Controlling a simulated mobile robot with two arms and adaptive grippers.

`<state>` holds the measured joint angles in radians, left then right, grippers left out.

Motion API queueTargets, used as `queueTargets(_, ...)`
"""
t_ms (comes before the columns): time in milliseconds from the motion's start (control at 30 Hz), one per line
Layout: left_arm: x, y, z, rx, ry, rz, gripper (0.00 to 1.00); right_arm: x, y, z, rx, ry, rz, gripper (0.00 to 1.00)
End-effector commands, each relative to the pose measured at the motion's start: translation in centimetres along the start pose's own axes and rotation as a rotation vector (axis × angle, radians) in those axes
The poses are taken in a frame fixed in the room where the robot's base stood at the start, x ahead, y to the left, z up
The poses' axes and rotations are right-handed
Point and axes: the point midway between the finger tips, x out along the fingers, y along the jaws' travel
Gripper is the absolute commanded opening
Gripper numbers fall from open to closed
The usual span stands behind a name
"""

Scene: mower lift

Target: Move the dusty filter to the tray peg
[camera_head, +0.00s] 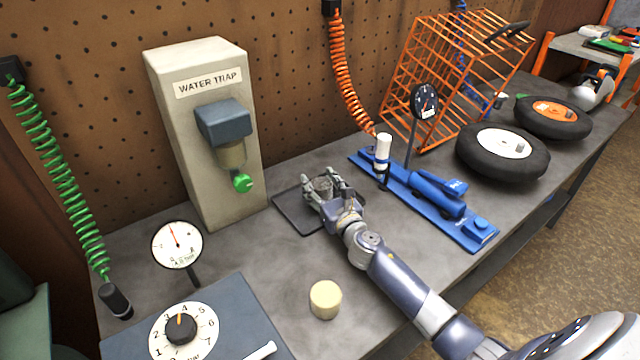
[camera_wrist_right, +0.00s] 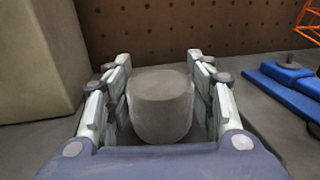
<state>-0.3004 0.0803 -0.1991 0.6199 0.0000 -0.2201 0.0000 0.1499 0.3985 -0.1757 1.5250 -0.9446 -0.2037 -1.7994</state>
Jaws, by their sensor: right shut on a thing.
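The dusty filter (camera_head: 322,186) is a small grey cylinder at the dark tray (camera_head: 289,214) in front of the water trap. My right gripper (camera_head: 323,182) is shut on the filter. In the right wrist view, the dusty filter (camera_wrist_right: 161,104) stands upright between the two fingers. I cannot tell whether it rests on the tray or is held just above it. The tray peg is not visible. My left gripper is not in view.
The water trap housing (camera_head: 207,140) stands behind the tray. A cream filter (camera_head: 325,299) stands on the bench in front. A blue tool base (camera_head: 421,203), wheels (camera_head: 502,152) and an orange rack (camera_head: 440,75) lie to the right. A dial box (camera_head: 228,310) is at front left.

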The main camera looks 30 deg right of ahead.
Motion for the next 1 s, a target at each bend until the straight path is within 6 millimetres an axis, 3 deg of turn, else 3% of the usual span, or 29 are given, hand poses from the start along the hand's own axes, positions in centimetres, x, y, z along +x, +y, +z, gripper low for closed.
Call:
queueTargets(767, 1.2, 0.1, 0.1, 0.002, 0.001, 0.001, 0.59, 0.0, 0.0, -1.3, 0.002, 0.0, -0.001, 0.29)
queueTargets(800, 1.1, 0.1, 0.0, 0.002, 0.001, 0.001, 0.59, 0.0, 0.0, -1.1, 0.002, 0.0, -0.001, 0.59)
queueTargets(1000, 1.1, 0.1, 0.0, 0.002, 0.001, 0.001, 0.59, 0.0, 0.0, -1.1, 0.002, 0.0, -0.001, 0.59)
